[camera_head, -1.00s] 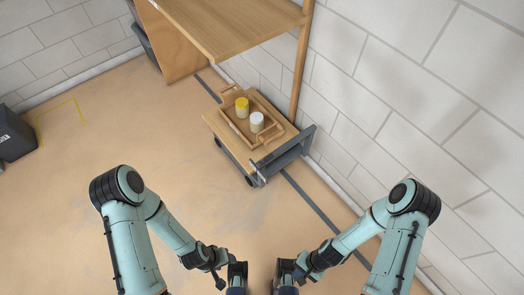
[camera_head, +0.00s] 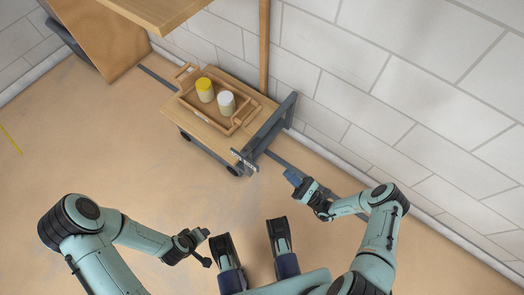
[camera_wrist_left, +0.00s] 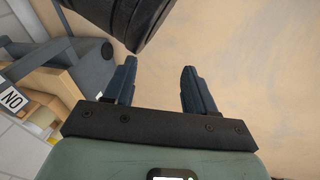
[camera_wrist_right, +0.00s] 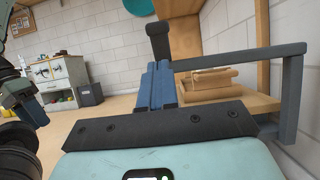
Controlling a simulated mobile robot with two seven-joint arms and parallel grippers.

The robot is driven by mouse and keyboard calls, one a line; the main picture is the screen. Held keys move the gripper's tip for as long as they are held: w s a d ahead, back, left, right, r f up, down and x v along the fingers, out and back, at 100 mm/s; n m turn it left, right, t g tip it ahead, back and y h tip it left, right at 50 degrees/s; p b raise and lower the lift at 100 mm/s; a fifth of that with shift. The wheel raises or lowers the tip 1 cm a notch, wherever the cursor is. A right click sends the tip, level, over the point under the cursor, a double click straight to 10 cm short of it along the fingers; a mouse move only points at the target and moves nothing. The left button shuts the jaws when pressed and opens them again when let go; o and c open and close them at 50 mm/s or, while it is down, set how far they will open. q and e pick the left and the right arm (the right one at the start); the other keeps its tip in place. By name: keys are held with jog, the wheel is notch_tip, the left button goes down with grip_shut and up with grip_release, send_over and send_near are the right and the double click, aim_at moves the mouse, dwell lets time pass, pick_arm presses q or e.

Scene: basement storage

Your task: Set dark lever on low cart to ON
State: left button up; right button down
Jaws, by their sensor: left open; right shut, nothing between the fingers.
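The low cart (camera_head: 190,118) stands against the wall, with a grey push handle (camera_head: 270,128) at its near end. A dark plate with white labels (camera_head: 243,160) sits at the handle's near corner; the lettering is too small to read in the head view. In the right wrist view a dark upright lever with a thicker top (camera_wrist_right: 158,40) shows just beyond my right fingertips; I cannot tell its setting. My right gripper (camera_head: 293,178) is shut and empty, right of the plate and apart from it. My left gripper (camera_head: 206,248) is open and empty, low over the floor.
A wooden tray (camera_head: 241,128) on the cart holds a yellow-lidded jar (camera_head: 205,90) and a white-lidded jar (camera_head: 226,103). A wooden shelf (camera_head: 160,10) with a post (camera_head: 264,50) overhangs behind. The floor left of the cart is clear.

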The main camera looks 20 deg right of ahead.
send_near(251, 145)
jog(key=w, duration=0.5)
pick_arm(q)
jog(key=shift+s+a+f+g, duration=0.1)
jog(key=shift+s+f+g, duration=0.2)
jog(key=shift+s+f, duration=0.35)
pick_arm(e)
jog(key=shift+w+a+r, duration=0.3)
jog(key=shift+a+r, duration=0.1)
jog(key=shift+a, duration=0.2)
pick_arm(q)
jog(key=shift+r, duration=0.1)
